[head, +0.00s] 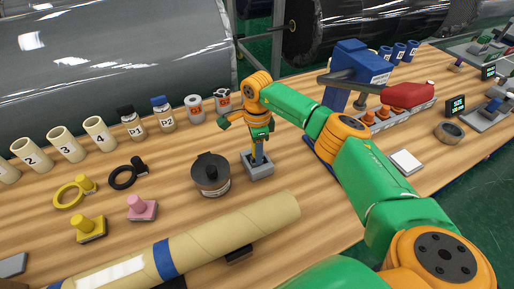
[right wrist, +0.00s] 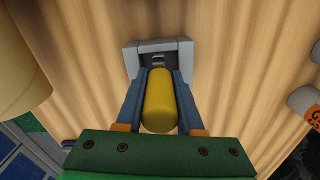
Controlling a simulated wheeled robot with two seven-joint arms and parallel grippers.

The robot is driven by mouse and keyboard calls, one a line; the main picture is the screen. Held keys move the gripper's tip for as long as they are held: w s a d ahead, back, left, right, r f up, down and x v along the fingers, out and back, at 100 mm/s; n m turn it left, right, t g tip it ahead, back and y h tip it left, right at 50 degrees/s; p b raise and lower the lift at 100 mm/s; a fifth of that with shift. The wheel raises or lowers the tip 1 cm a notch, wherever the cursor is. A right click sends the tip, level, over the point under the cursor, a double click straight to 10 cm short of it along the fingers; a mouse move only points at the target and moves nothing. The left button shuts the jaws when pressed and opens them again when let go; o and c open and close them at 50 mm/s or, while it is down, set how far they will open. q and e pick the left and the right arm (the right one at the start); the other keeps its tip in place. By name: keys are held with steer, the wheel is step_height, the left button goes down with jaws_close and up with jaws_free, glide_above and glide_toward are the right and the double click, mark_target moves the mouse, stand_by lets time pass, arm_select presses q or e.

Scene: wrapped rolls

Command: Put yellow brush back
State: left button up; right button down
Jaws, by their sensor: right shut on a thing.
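My right gripper (head: 259,155) points down at a small grey holder (head: 259,167) near the middle of the table. In the right wrist view the two blue fingers of my right gripper (right wrist: 160,95) are shut on the yellow brush (right wrist: 159,105), of which a rounded yellow handle shows. The grey holder (right wrist: 181,48) is just beyond the fingertips. The brush's far end is hidden, so I cannot tell whether it is in the holder. In the head view the brush is mostly hidden by the gripper. My left gripper is not in view.
A dark round jar (head: 211,176) stands just left of the holder. A long cardboard roll (head: 215,233) lies in front. Yellow (head: 88,229) and pink (head: 142,208) knobbed blocks sit at left. Numbered cups (head: 64,145) and canisters line the back. A blue machine (head: 357,67) stands at right.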

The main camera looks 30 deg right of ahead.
steer(key=shift+f, duration=0.2)
steer(key=c, duration=0.5)
jaws_free()
steer(key=shift+c, duration=0.2)
steer(key=shift+r, duration=0.1)
steer(key=r+b, duration=0.1)
steer(key=r, duration=0.1)
steer(key=r+b, duration=0.1)
steer(key=r, duration=0.1)
steer(key=r+b, duration=0.1)
steer(key=r, duration=0.1)
steer(key=shift+s+d+r, duration=0.1)
steer(key=shift+s, duration=0.15)
steer(key=shift+r, duration=0.35)
